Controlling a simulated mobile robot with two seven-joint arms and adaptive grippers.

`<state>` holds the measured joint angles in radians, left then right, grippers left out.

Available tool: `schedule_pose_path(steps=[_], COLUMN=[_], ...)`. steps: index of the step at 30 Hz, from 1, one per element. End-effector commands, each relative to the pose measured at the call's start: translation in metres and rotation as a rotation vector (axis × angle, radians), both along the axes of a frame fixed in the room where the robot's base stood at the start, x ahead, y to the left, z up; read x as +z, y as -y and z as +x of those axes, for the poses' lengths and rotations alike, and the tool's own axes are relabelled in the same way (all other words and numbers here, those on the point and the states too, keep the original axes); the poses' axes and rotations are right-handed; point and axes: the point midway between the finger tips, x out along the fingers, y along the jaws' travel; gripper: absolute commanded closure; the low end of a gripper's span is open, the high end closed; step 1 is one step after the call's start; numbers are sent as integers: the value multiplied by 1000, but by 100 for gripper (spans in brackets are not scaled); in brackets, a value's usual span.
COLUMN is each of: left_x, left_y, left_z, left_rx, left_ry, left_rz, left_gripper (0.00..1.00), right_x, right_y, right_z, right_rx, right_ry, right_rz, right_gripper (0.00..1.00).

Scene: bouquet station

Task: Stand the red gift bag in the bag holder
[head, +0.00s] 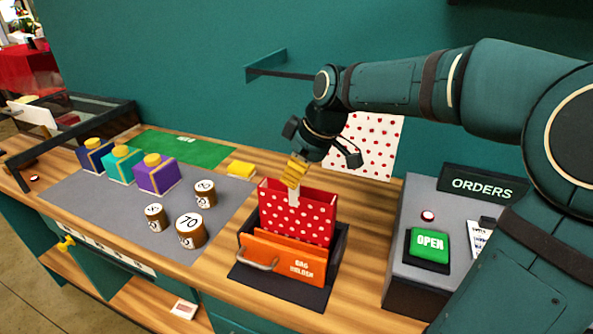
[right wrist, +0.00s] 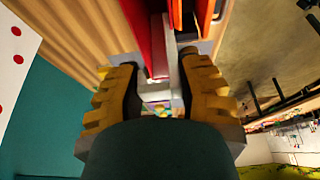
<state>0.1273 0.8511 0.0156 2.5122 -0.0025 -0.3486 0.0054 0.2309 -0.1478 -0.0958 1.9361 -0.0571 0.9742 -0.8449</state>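The red gift bag (head: 300,214) with white dots stands upright in the bag holder (head: 284,258), behind its orange front panel; its lower part is hidden. A white tab (head: 294,197) rises from the bag's top. My right gripper (head: 293,172) is just above the bag, pointing down. In the right wrist view its two yellow fingers (right wrist: 160,85) are apart, with a pale strip between them, nearer the right finger. I cannot tell whether a finger touches it. My left gripper is not in view.
An orders console (head: 430,205) with a green OPEN button stands at the right. Several weights (head: 190,230) and gift boxes (head: 156,175) stand on the grey mat (head: 85,208) at left. A white sheet with red dots (head: 372,140) is behind the holder.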

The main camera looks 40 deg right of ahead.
Motion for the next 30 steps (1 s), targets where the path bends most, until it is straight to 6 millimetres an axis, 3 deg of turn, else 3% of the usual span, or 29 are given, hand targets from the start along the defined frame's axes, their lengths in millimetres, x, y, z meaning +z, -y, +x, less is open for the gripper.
schedule_pose_path(steps=[1, 2, 3, 14, 19, 30], left_x=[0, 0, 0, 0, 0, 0], left_y=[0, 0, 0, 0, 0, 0], left_z=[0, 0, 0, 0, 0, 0], left_rx=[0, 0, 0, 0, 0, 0], left_ry=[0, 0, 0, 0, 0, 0], left_rz=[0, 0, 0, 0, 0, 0], left_gripper=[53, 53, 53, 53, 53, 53], right_x=[0, 0, 0, 4, 25, 91], right_y=[0, 0, 0, 1, 5, 17], right_z=[0, 0, 0, -1, -8, -33], right_rx=[0, 0, 0, 0, -2, -1], right_ry=[0, 0, 0, 0, 5, 4], right_rz=[0, 0, 0, -1, -1, -1], right_gripper=[47, 37, 34, 34, 34, 34])
